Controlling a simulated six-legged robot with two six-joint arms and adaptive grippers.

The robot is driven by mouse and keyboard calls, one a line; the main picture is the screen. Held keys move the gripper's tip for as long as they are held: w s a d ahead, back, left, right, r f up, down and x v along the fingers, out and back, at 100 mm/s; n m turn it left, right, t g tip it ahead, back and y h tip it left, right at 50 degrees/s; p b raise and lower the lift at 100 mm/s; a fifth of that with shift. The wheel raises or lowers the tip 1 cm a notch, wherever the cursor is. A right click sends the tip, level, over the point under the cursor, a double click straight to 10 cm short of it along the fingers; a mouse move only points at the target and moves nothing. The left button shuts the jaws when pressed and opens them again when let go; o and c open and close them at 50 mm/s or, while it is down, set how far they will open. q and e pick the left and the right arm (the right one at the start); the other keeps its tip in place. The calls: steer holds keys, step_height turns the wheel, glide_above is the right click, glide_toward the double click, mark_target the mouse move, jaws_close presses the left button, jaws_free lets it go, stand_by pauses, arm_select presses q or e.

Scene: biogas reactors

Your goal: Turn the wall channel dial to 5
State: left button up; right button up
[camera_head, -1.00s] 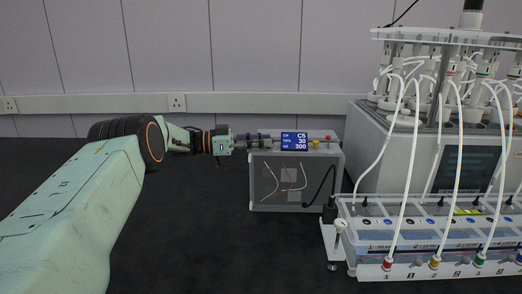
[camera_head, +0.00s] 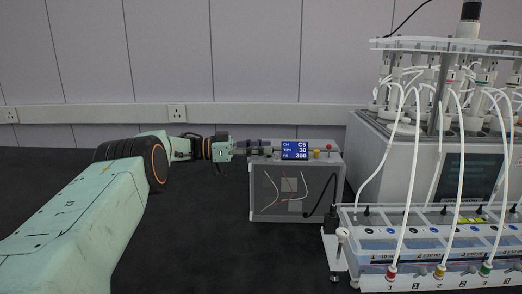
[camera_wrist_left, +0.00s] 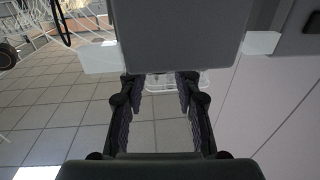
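The grey box-shaped unit (camera_head: 296,208) stands on the dark surface near the wall. Its blue display (camera_head: 295,150) reads CH C5, with 30 and 300 below. My left gripper (camera_head: 262,148) reaches in from the left at the box's upper left, with its tips at the top edge beside the display. I cannot make out the dial; the gripper may cover it. A grey panel (camera_wrist_left: 180,35) fills the top there. My right gripper is not in view.
A yellow knob (camera_head: 317,154) and a black cable (camera_head: 326,196) are at the box's right. A rack (camera_head: 430,222) with white tubes and a large reactor unit (camera_head: 400,170) stand close on the right. A wall rail with a socket (camera_head: 177,114) runs behind. The dark floor in front is clear.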

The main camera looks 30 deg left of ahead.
arm_select(q)
steer(key=shift+s+f, duration=0.1)
steer(key=shift+f, duration=0.05)
steer(key=shift+s+a, duration=0.15)
steer(key=shift+a, duration=0.2)
steer(key=v, duration=0.6)
steer(key=shift+s+a, duration=0.2)
steer(key=shift+s, duration=0.1)
